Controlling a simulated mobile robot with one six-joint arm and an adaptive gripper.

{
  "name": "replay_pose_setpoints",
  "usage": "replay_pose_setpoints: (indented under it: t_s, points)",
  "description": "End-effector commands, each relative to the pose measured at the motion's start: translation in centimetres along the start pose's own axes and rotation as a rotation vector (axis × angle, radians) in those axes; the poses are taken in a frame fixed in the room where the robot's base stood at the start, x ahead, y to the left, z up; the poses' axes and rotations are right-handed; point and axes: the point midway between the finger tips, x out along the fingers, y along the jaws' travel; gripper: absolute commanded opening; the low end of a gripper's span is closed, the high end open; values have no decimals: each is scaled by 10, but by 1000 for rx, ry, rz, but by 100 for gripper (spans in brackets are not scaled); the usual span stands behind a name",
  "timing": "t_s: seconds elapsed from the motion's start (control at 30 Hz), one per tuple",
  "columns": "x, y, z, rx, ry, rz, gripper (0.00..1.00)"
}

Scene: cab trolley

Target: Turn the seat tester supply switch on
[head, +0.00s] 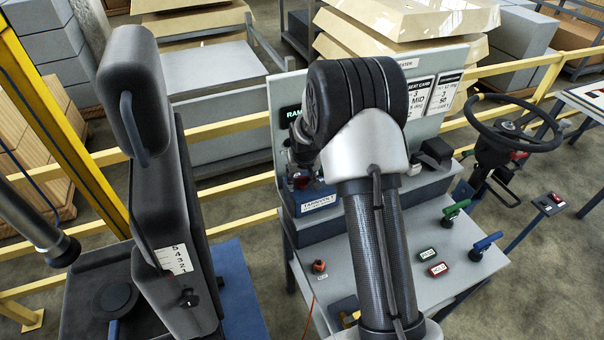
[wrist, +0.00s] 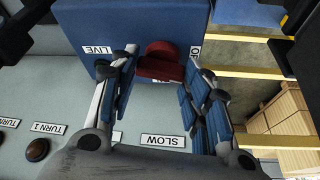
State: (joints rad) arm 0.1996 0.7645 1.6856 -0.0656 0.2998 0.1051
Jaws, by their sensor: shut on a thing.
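The supply switch is a red knob (wrist: 160,66) on a blue box (wrist: 150,22) in the wrist view. A LIVE label (wrist: 98,50) is left of the knob. Another label (wrist: 195,51), partly cut off by the finger and starting with O, is to its right. My gripper (wrist: 164,76) has a blue-padded finger on each side of the knob and is shut on it. Which label the knob points to is not clear. In the head view the blue box (head: 318,196) sits on the grey console, and my arm hides most of the gripper and knob.
A SLOW label (wrist: 163,141) and a TURN 1 button (wrist: 37,148) are on the grey panel. Green (head: 456,208) and blue levers (head: 487,243) stand on the console's right. A black seat (head: 160,200) is at left, a steering wheel (head: 515,122) at right.

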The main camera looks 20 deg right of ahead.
Motion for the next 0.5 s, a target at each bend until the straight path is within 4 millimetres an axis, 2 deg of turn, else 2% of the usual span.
replay_pose_setpoints:
  t_s: [0.5]
  points:
    - [8, -4, 1, 424, 4, 175, 20]
